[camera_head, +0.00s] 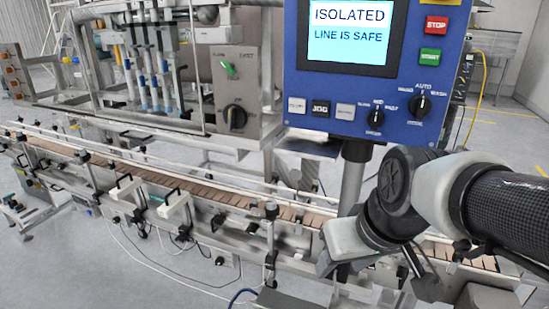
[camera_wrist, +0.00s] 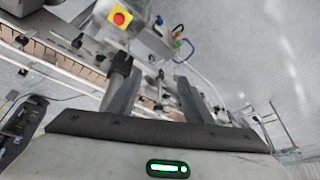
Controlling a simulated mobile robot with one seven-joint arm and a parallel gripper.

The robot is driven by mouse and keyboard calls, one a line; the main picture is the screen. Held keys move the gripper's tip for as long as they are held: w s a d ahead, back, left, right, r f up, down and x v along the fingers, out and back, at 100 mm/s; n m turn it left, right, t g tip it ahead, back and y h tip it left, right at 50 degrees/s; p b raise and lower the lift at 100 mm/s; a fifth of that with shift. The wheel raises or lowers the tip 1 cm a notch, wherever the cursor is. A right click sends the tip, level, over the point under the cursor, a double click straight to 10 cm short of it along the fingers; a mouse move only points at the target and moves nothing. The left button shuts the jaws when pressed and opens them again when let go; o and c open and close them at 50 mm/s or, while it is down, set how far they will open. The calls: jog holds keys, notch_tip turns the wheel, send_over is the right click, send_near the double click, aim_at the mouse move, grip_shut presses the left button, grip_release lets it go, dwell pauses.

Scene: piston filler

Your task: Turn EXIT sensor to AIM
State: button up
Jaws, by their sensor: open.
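My gripper (camera_wrist: 158,78) is open in the wrist view, with its two dark fingers apart and nothing held between them. In the head view my gripper (camera_head: 328,264) is low over the conveyor's right part, below the blue panel, and its fingers are hard to make out. No sensor with a readable EXIT label shows. Two white units with black handles, a left one (camera_head: 125,187) and a right one (camera_head: 174,206), sit on the conveyor's near side, left of my gripper. I cannot tell whether either is a sensor. No AIM mark is readable.
The conveyor (camera_head: 225,193) runs from left to lower right. The blue panel (camera_head: 455,62) reads ISOLATED, LINE IS SAFE on its screen (camera_head: 349,32). A grey box (camera_head: 236,95) has a green switch and a black knob. A red button on yellow (camera_wrist: 120,17) shows ahead. Floor is free at front left.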

jog(key=w+a+f+n+g+h+b, duration=0.1)
jog(key=w+a+f+n, duration=0.2)
jog(key=f, duration=0.8)
jog(key=w+f+n+g+h+b, duration=0.1)
jog(key=w+f+n, duration=0.35)
jog(key=f, duration=0.65)
jog(key=w+d+f+n+t+h+b, duration=0.2)
jog(key=w+d+f+n+h, duration=0.2)
jog(key=w+f+n, duration=0.3)
jog(key=n+t+y+b, duration=0.2)
jog(key=n+t+b, duration=0.1)
jog(key=n+t, duration=1.25)
send_near(272, 207)
jog(key=w+d+r+n+g, duration=0.1)
jog(key=w+r+n+g, duration=0.1)
jog(key=w, duration=1.3)
jog(key=shift+d+r, duration=0.25)
jog(key=shift+r, duration=0.05)
jog(key=shift+c, duration=0.3)
